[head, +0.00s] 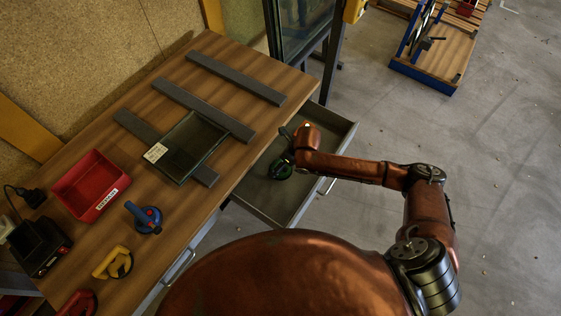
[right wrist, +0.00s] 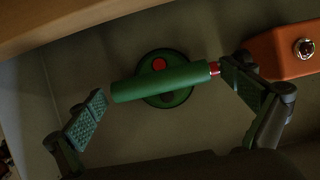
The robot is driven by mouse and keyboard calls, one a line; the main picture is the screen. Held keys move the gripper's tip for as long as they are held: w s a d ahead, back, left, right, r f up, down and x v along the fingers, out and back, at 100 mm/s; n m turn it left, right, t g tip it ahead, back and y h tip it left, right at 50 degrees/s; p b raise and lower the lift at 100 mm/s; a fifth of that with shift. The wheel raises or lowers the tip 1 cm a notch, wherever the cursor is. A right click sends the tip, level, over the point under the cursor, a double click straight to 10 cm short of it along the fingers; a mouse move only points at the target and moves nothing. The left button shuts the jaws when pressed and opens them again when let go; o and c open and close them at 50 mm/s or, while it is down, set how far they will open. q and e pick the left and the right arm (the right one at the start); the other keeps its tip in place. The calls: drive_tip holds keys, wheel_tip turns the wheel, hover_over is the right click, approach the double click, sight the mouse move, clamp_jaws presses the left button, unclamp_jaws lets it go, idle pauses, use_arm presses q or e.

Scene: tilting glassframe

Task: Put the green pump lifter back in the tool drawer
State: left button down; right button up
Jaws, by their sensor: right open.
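The green pump lifter (head: 281,169) lies in the open tool drawer (head: 300,209), on the drawer floor. In the right wrist view the lifter (right wrist: 165,82) shows its green handle, round green base and a red button. My right gripper (head: 287,148) reaches down into the drawer over the lifter. In the right wrist view my right gripper (right wrist: 168,98) is open, with one finger on each side of the handle, a gap at the left and the right finger close to the red-tipped end. My left gripper is not in view.
The wooden bench holds a red bin (head: 88,184), a blue lifter (head: 146,218), a yellow lifter (head: 113,263), a red lifter (head: 78,303), a glass pane (head: 187,147) and dark bars (head: 235,78). A glass frame (head: 300,30) stands behind. An orange object (right wrist: 285,50) is beside the lifter.

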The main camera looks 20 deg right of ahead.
drive_tip(key=p+v, duration=0.2)
drive_tip(key=v, duration=0.8)
drive_tip(key=shift+s+r, duration=0.15)
drive_tip(key=shift+r, duration=0.15)
